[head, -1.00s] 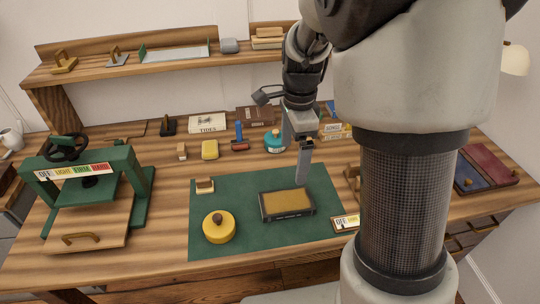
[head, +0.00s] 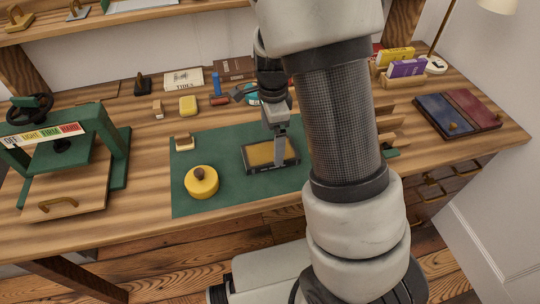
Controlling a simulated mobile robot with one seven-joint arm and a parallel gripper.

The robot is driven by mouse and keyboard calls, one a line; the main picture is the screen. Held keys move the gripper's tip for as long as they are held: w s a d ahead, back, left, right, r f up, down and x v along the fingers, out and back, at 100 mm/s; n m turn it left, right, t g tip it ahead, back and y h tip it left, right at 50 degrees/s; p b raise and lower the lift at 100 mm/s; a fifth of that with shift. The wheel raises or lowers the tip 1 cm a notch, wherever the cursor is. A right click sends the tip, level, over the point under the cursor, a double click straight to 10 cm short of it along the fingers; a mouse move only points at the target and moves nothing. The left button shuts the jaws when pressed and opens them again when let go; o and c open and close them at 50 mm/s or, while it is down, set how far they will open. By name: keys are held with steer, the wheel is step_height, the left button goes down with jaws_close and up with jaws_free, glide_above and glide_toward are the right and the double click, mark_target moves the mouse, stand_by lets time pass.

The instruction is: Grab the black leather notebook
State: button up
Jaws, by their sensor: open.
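I cannot make out a black leather notebook for certain in the head view. A dark brown book (head: 233,68) lies at the back of the bench, partly hidden by my arm. My gripper (head: 279,152) points down in front of the right part of a black-rimmed tray with a tan inside (head: 258,153), on the green mat (head: 222,192). It looks empty and open, with its fingers seen nearly edge-on. Whether it touches the tray cannot be told. My arm hides the bench behind it and the mat's right side.
A yellow round pot (head: 201,183) stands on the mat, left of the tray. A green press (head: 72,150) fills the bench's left. Blue and red panels (head: 457,112) lie at the right, near a wooden holder with yellow and purple boxes (head: 405,75).

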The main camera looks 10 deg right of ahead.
mark_target(270, 152)
steer(key=f, duration=0.1)
steer(key=f+b, duration=0.1)
steer(key=f, duration=0.3)
steer(key=shift+w+a+b, duration=0.15)
steer(key=shift+a+b, duration=0.1)
steer(key=shift+b, duration=0.05)
steer(key=shift+r, duration=0.1)
steer(key=c, duration=1.3)
